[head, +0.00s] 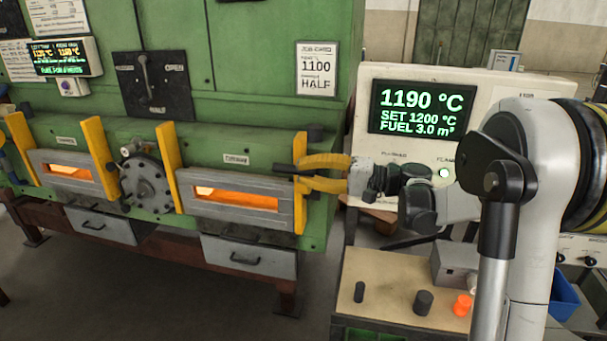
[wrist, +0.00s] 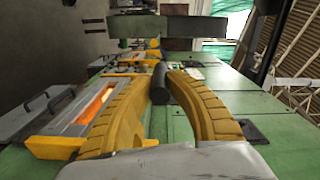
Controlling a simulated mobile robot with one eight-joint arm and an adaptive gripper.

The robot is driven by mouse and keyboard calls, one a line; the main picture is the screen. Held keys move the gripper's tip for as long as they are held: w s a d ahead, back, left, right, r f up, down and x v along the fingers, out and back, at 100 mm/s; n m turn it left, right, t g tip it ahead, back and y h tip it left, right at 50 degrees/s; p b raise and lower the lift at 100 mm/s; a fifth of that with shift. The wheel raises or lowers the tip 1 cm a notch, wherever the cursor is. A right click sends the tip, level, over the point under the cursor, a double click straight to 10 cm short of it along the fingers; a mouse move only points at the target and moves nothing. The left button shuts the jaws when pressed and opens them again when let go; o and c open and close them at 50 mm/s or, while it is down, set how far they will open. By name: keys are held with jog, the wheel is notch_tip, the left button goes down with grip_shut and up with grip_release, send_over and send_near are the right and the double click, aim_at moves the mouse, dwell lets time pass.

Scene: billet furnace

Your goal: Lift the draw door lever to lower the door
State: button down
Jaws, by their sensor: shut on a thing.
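My gripper (head: 322,172) is at the right end of the furnace front, by the right yellow door guide (head: 300,150). Its two curved yellow fingers are shut on the dark lever (wrist: 160,84), which shows between the fingertips in the wrist view. In the head view the fingers mostly hide the lever; a dark bar (head: 286,168) sticks out left of them. The right-hand door (head: 200,211) is a grey frame between yellow guides, with an orange glow in its slot. I cannot read its label clearly.
A similar left-hand door (head: 65,184) also glows. A round dark flange (head: 146,184) sits between the doors. Grey drawers (head: 248,256) hang below. A white control panel (head: 362,90) reads 1190 °C. A bench (head: 388,291) with small dark and orange pieces stands below my arm.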

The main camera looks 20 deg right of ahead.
jog(key=shift+w+r, duration=0.15)
jog(key=shift+r, duration=0.15)
jog(key=c, duration=1.3)
grip_release()
jog(key=shift+o, duration=0.2)
jog(key=shift+f, duration=0.1)
jog(key=shift+d, duration=0.15)
jog(key=v, duration=1.2)
